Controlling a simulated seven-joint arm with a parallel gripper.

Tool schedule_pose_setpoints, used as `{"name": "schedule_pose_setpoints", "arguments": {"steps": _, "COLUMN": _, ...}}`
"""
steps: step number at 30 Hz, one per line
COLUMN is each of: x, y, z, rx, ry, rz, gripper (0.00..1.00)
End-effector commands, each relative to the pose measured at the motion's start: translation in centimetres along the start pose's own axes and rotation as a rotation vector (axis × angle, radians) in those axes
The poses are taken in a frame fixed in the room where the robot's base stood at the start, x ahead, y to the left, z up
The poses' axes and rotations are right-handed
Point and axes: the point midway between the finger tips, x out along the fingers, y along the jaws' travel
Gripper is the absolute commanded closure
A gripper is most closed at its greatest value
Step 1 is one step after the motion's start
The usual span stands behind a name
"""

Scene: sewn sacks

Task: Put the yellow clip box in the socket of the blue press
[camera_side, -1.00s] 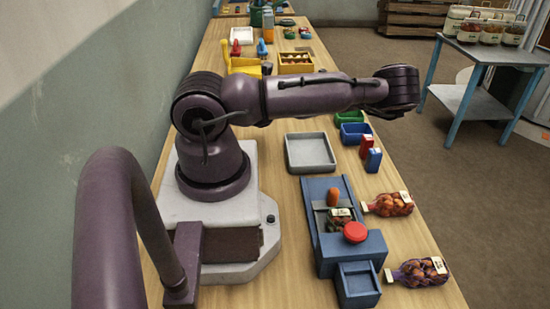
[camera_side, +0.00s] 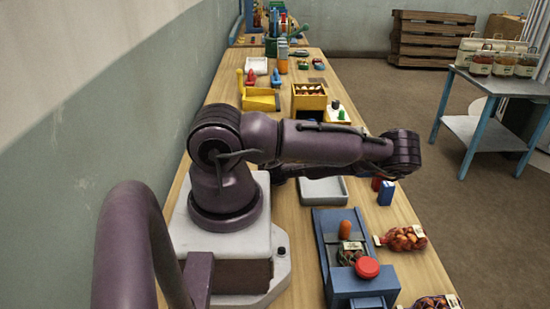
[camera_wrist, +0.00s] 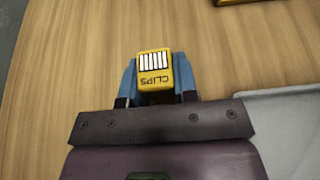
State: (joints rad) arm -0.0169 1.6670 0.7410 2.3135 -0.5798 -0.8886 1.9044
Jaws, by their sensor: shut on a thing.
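The yellow clip box (camera_wrist: 154,72), marked CLIPS with white stripes on its face, sits between the two blue fingers of my gripper (camera_wrist: 157,82) in the wrist view. My gripper is shut on it; I cannot tell its height above the wood. In the side view my arm hides the gripper and the clip box. The blue press (camera_side: 362,287) stands at the right front of the table with a red button (camera_side: 367,267) on top. A sack (camera_side: 350,253) and an orange piece (camera_side: 345,229) lie in its channel. The press's front end is cut off, so I cannot make out its socket.
A grey tray (camera_side: 324,191) lies behind the press; it also shows at right in the wrist view (camera_wrist: 285,125). Net sacks (camera_side: 403,239) lie right of the press. A blue box (camera_side: 386,193) stands near the table's right edge. Yellow holders (camera_side: 262,99) stand farther back.

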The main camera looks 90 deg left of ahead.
Motion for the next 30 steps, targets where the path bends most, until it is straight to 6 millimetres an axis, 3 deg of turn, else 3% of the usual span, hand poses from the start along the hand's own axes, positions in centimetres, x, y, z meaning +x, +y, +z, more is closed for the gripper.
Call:
{"name": "schedule_pose_setpoints", "arguments": {"steps": 4, "x": 0.1, "y": 0.0, "z": -0.3, "rx": 0.001, "ry": 0.000, "rz": -0.001, "gripper": 0.96}}
{"name": "schedule_pose_setpoints", "arguments": {"steps": 5, "x": 0.1, "y": -0.1, "z": -0.2, "rx": 0.000, "ry": 0.000, "rz": -0.001, "gripper": 0.66}}
{"name": "schedule_pose_setpoints", "arguments": {"steps": 7, "x": 0.1, "y": -0.1, "z": -0.2, "rx": 0.000, "ry": 0.000, "rz": -0.001, "gripper": 0.50}}
{"name": "schedule_pose_setpoints", "arguments": {"steps": 8, "x": 0.1, "y": 0.0, "z": -0.2, "rx": 0.000, "ry": 0.000, "rz": -0.001, "gripper": 0.47}}
{"name": "schedule_pose_setpoints", "arguments": {"steps": 18, "x": -0.2, "y": 0.0, "z": 0.1, "rx": 0.000, "ry": 0.000, "rz": 0.000, "gripper": 0.47}}
{"name": "schedule_pose_setpoints", "arguments": {"steps": 27, "x": -4.5, "y": -0.1, "z": 0.0, "rx": 0.002, "ry": 0.001, "rz": -0.003, "gripper": 0.47}}
{"name": "schedule_pose_setpoints", "arguments": {"steps": 30, "x": -5.2, "y": -0.1, "z": 0.0, "rx": 0.001, "ry": 0.001, "rz": -0.002, "gripper": 0.43}}
